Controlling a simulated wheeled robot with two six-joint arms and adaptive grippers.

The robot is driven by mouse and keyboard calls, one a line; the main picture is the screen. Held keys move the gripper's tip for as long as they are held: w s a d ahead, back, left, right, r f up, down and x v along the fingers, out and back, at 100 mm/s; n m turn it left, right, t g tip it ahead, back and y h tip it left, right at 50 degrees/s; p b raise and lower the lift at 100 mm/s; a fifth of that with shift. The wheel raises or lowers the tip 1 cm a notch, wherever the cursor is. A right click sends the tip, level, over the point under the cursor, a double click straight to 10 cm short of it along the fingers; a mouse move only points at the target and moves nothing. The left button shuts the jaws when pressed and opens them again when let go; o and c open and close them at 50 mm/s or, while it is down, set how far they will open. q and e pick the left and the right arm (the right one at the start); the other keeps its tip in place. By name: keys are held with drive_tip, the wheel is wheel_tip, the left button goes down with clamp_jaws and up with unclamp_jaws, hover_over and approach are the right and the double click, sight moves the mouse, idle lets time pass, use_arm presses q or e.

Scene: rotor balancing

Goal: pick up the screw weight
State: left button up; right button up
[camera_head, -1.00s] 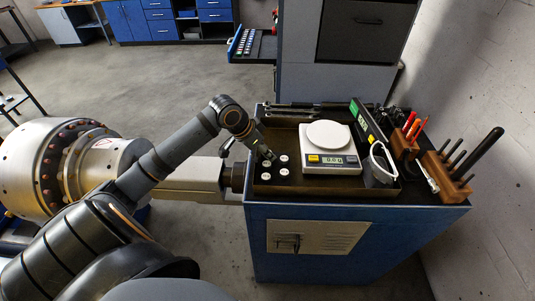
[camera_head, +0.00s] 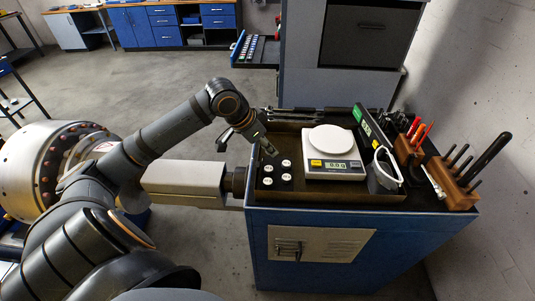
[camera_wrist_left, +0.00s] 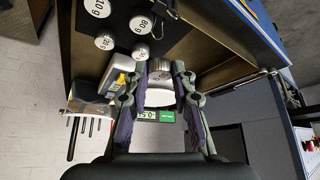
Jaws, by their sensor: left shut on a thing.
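My left gripper (camera_head: 270,149) comes down over the back of the black weight mat on the cabinet top. In the left wrist view its two fingers (camera_wrist_left: 160,84) are shut on a silver screw weight (camera_wrist_left: 160,73) with a printed white top. In the head view the fingers mostly hide this weight, and its exact height above the mat is hard to tell. Several other white-topped weights (camera_head: 286,177) stand on the mat just in front of the gripper. They also show at the upper left of the wrist view (camera_wrist_left: 140,24). My right gripper is not in view.
A white scale (camera_head: 333,170) stands right of the mat in a shallow tray. A green-faced display (camera_head: 372,130), a white-framed item (camera_head: 387,165), red-handled tools (camera_head: 425,133) and a wooden tool block (camera_head: 450,180) crowd the right side. The large rotor (camera_head: 45,165) is at left.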

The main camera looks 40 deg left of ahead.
use_arm(q)
drive_tip(key=s+d+r+b, duration=0.1)
drive_tip(key=s+d+r, duration=0.5)
drive_tip(key=s+r, duration=0.4)
wheel_tip(320, 180, up, 2)
drive_tip(key=shift+d+r+b, duration=0.15)
drive_tip(key=shift+d+b, duration=0.15)
drive_tip(key=shift+d, duration=0.05)
drive_tip(key=shift+w, duration=0.1)
